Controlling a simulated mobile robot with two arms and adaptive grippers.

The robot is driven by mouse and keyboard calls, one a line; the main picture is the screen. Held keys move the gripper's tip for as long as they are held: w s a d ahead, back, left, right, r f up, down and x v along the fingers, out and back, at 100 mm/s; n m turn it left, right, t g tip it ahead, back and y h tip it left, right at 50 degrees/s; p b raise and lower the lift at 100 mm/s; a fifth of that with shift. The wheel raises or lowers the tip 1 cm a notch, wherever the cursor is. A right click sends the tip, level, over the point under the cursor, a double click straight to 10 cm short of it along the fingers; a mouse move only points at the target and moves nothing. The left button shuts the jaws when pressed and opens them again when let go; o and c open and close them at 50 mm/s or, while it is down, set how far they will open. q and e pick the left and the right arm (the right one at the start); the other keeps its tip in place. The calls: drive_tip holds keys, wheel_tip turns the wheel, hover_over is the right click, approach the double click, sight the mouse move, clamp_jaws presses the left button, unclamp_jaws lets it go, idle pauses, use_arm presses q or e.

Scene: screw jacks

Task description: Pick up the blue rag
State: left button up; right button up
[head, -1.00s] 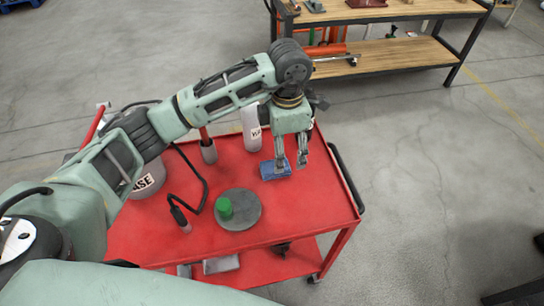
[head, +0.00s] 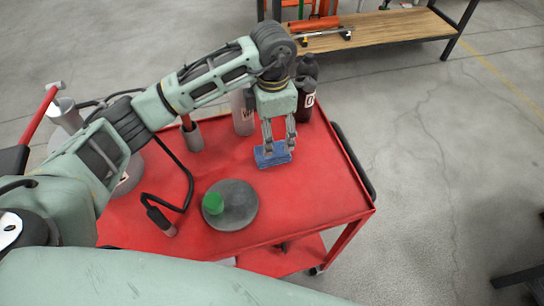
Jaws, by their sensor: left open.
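The blue rag (head: 272,158) is a small folded block lying on the red cart top (head: 315,190), right of the middle. My left gripper (head: 279,152) points down right over the rag, its two fingers spread apart. The fingertips reach down to the rag's level, and the rag shows between and below them. I cannot tell whether the fingers touch it. My right gripper is not in view.
A dark bottle (head: 304,98) and a pale bottle (head: 242,112) stand behind. A wooden-topped bench (head: 385,27) stands beyond the cart.

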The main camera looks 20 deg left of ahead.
sight(279, 156)
use_arm(q)
drive_tip(key=shift+f, duration=0.5)
drive_tip(key=f, duration=0.1)
drive_tip(key=f+p, duration=0.1)
drive_tip(key=f, duration=0.1)
drive_tip(key=f+p, duration=0.1)
drive_tip(key=f, duration=0.1)
drive_tip(key=shift+s+f, duration=0.2)
drive_tip(key=shift+s, duration=0.15)
drive_tip(key=shift+f, duration=0.4)
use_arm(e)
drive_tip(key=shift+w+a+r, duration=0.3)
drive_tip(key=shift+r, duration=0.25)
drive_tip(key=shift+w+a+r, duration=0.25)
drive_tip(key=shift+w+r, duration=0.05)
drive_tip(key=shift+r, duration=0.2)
use_arm(q)
drive_tip(key=c, duration=1.2)
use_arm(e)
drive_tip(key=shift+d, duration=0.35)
use_arm(q)
drive_tip(key=shift+r, duration=0.1)
